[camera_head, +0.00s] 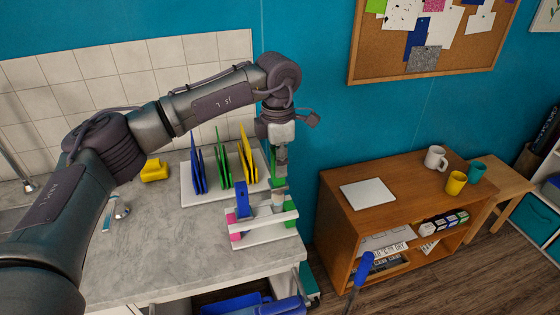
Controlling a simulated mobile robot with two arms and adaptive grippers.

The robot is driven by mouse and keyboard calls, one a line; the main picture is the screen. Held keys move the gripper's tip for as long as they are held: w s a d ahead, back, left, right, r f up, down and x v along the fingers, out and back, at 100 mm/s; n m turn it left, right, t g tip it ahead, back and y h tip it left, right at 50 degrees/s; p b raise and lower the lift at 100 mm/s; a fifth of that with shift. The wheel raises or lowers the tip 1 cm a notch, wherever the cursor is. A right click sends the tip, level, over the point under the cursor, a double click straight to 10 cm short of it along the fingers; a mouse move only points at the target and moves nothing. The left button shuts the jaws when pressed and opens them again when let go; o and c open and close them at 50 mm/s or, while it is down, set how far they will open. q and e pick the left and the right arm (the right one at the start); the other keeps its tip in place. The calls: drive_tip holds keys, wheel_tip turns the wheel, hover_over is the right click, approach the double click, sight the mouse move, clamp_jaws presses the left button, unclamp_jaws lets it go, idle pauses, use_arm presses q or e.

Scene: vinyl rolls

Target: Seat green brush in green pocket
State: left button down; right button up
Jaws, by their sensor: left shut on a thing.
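My left gripper (279,186) points down from above over the right part of a white rack (264,236) near the counter's front right corner. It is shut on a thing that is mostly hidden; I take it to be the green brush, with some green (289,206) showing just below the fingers. A green block (290,223) marks the rack's right end, likely the green pocket. Whether the brush is inside the pocket or above it I cannot tell. A blue brush (242,200) stands upright at the rack's left, above a pink block (236,236). My right gripper is out of view.
Blue (197,170), green (222,168) and yellow (247,163) upright pieces stand on a white tray (204,199) behind the rack. A yellow object (154,170) lies farther left. The counter's front left (160,250) is clear. A wooden shelf (400,205) stands to the right.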

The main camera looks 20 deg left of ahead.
sight(278, 188)
use_arm(q)
drive_tip(key=shift+f, duration=0.3)
drive_tip(key=shift+f, duration=0.1)
drive_tip(key=shift+f+b, duration=0.8)
drive_tip(key=shift+f, duration=0.1)
drive_tip(key=shift+s, duration=0.1)
drive_tip(key=shift+f, duration=0.15)
drive_tip(key=shift+f+b, duration=0.7)
drive_tip(key=shift+f, duration=0.2)
drive_tip(key=shift+f, duration=0.1)
drive_tip(key=shift+f+b, duration=1)
drive_tip(key=shift+f, duration=0.35)
drive_tip(key=shift+f, duration=0.2)
